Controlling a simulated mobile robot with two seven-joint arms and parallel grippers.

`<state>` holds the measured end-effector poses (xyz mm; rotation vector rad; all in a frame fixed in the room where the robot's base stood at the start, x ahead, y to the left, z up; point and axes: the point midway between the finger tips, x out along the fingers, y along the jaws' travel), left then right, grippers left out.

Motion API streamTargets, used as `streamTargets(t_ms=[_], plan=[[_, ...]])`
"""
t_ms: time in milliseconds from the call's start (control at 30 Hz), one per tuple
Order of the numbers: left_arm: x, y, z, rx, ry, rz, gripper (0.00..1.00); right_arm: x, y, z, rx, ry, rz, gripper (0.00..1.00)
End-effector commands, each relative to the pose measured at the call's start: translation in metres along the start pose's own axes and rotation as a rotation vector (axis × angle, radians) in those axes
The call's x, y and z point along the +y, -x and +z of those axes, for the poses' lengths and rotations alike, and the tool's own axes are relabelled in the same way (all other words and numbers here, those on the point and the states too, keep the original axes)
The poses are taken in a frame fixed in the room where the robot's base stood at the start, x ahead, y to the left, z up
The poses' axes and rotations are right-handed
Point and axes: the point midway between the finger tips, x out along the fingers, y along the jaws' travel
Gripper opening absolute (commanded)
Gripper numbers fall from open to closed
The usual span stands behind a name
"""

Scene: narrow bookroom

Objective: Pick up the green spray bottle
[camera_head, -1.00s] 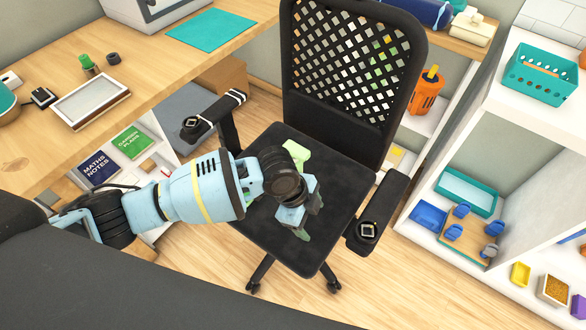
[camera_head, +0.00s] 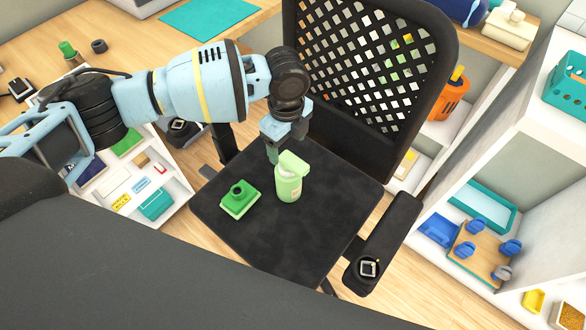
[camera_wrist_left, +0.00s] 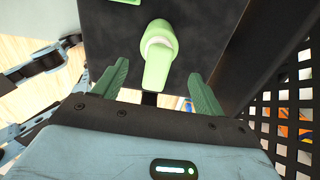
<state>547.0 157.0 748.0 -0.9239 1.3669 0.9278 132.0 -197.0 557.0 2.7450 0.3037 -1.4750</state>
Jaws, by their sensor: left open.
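The green spray bottle (camera_head: 288,184) stands upright on the black seat of the office chair (camera_head: 330,215). Its pale green head points up toward my left gripper (camera_head: 275,150). My left gripper is open and pointed down just behind and above the bottle in the head view. In the left wrist view the bottle (camera_wrist_left: 158,52) shows between the two green fingers (camera_wrist_left: 158,82), ahead of them, with a gap on each side. My right gripper is in neither view.
A green stamp-like object (camera_head: 239,199) lies on the seat left of the bottle. The chair's mesh backrest (camera_head: 365,65) rises behind, and an armrest (camera_head: 385,240) stands at the right. White shelves (camera_head: 500,190) stand farther right; a wooden desk (camera_head: 120,40) is at the left.

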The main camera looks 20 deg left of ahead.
Motion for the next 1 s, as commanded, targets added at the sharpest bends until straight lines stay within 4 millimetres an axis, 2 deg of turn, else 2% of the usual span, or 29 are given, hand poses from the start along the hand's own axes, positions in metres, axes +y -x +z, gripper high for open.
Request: streamTargets(t_ms=[167,300,400,567,900,1000], plan=[[0.0,-0.003,0.0,0.0,0.0,0.001,0.71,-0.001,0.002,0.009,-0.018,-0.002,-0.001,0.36],[0.001,-0.017,-0.001,0.001,0.0,0.003,0.71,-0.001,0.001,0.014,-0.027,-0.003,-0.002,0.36],[0.0,-0.026,0.0,0.001,0.001,0.001,0.71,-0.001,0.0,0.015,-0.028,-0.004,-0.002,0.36],[0.0,-0.028,0.0,0.0,0.001,0.0,0.71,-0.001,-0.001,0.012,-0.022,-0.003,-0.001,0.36],[-0.002,-0.071,-0.001,0.0,0.001,0.002,0.71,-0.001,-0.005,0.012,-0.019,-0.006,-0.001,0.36],[-0.002,-0.077,-0.001,0.0,0.001,0.001,0.71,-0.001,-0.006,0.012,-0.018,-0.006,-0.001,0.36]])
